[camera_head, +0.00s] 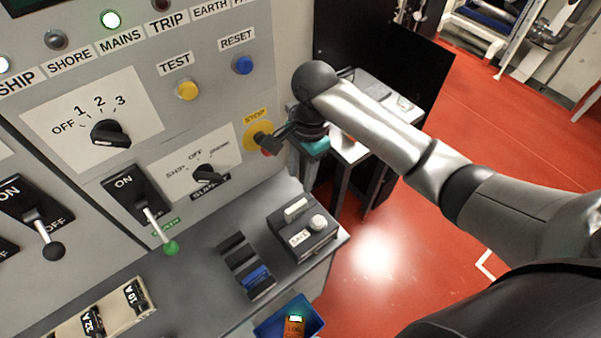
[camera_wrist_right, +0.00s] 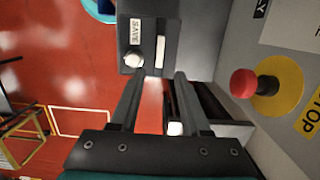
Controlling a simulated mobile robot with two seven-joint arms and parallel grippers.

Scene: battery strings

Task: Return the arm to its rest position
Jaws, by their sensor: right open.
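My right arm (camera_head: 385,130) reaches in from the right in the head view. Its gripper (camera_head: 276,140) is in front of the panel beside the yellow STOP plate (camera_head: 252,135). In the right wrist view the gripper (camera_wrist_right: 160,80) is open, its two fingers apart with nothing between them. The red stop button (camera_wrist_right: 243,83) on its yellow surround (camera_wrist_right: 290,85) is to the right of the fingers and apart from them. A dark box marked SAVE (camera_wrist_right: 165,50) lies beyond the fingertips. My left gripper is not in view.
The grey panel carries a blue RESET button (camera_head: 242,65), a yellow TEST button (camera_head: 187,90), a rotary knob (camera_head: 109,132) and a green-tipped lever (camera_head: 170,247). The SAVE box (camera_head: 302,232) sits on the ledge below. A blue bin (camera_head: 268,329) is beneath. Red floor (camera_head: 420,235) is open at right.

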